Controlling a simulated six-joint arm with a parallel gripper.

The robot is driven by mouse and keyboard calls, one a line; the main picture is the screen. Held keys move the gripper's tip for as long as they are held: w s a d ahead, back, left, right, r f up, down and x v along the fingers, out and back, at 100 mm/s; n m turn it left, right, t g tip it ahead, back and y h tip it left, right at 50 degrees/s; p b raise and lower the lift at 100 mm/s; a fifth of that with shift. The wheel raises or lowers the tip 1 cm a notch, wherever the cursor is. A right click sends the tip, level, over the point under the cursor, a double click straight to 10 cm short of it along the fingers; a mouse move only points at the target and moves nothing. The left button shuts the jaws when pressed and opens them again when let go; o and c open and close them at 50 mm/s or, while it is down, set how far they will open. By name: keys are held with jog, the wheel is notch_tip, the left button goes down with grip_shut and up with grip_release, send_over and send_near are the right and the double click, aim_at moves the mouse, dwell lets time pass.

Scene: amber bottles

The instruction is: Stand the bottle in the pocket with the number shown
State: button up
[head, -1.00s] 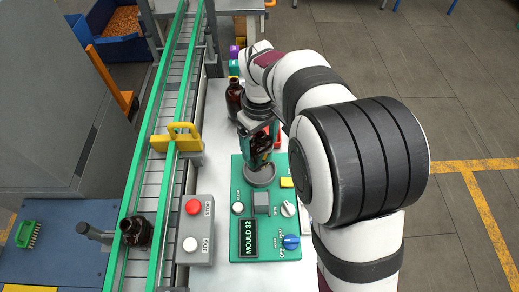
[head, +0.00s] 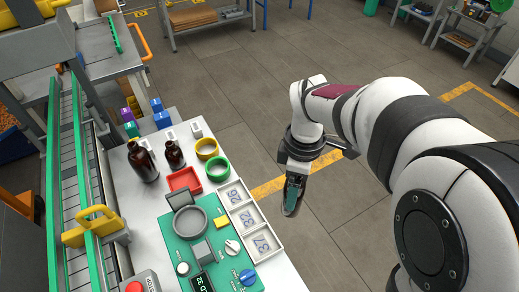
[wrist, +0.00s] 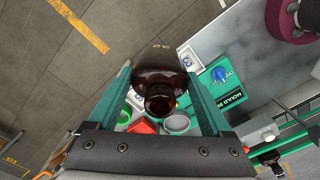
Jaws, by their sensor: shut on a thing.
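My gripper (head: 292,195) hangs in the air to the right of the number tray, past the bench edge. Its teal jaws are shut on a dark amber bottle, seen end-on between them in the wrist view (wrist: 160,88); the bottle is mostly hidden in the head view. The white tray has three pockets in a row: 26 (head: 235,196), 32 (head: 247,217) and 37 (head: 262,243). All three are empty. The green panel's display (head: 205,282) is cut off at the bottom edge now; it read MOULD 32 earlier.
The green panel (head: 175,240) carries an empty grey round seat (head: 190,223) and knobs. Behind it are a red tray (head: 184,180), a yellow ring (head: 207,149), a green ring (head: 218,168) and two amber bottles (head: 143,163) (head: 175,155). A conveyor (head: 88,170) runs along the left.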

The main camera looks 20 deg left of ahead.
jog(key=shift+s+a+f, duration=0.2)
jog(key=shift+a+f, duration=1.6)
jog(key=shift+f, duration=0.05)
jog(key=shift+s+a+f, duration=0.25)
jog(key=shift+a+f, duration=1.6)
jog(key=shift+s+a+f, duration=0.2)
jog(key=shift+a+f, duration=1.6)
jog(key=shift+f, duration=0.05)
jog(key=shift+f, duration=0.15)
jog(key=o, duration=1.4)
